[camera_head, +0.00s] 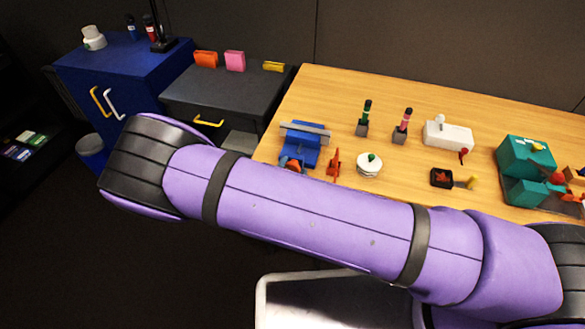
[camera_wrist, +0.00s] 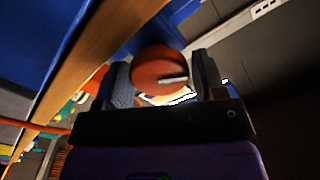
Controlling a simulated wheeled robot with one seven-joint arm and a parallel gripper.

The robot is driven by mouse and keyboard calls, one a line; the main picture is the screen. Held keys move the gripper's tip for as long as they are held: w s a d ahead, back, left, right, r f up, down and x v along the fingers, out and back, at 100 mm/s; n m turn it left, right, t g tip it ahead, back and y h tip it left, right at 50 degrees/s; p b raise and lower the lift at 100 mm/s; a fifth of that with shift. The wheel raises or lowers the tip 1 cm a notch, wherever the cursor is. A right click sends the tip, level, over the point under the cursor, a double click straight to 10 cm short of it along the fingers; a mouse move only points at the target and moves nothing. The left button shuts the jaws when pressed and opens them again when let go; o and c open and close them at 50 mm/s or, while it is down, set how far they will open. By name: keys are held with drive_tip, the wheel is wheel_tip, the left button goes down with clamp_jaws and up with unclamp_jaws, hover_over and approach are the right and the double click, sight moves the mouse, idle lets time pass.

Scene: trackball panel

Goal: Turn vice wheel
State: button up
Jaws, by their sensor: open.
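The blue vice (camera_head: 302,148) stands at the left front part of the wooden table in the head view, with a grey bar across its top. Its orange-red wheel (camera_head: 293,165) shows just above my arm, which hides its lower part. In the wrist view the round red wheel (camera_wrist: 160,70) sits between the two fingers of my gripper (camera_wrist: 163,80). The fingers are open, one on each side of it. I cannot tell whether they touch it. My gripper is hidden in the head view.
My arm crosses the front of the wooden table (camera_head: 330,85). A red clamp-like object (camera_head: 334,164) and a white round object with a green knob (camera_head: 369,165) stand right of the vice. A dark drawer cabinet (camera_head: 225,90) stands to the left.

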drive_tip(key=v, duration=1)
drive_tip(key=shift+s, duration=0.2)
drive_tip(key=shift+a, duration=0.1)
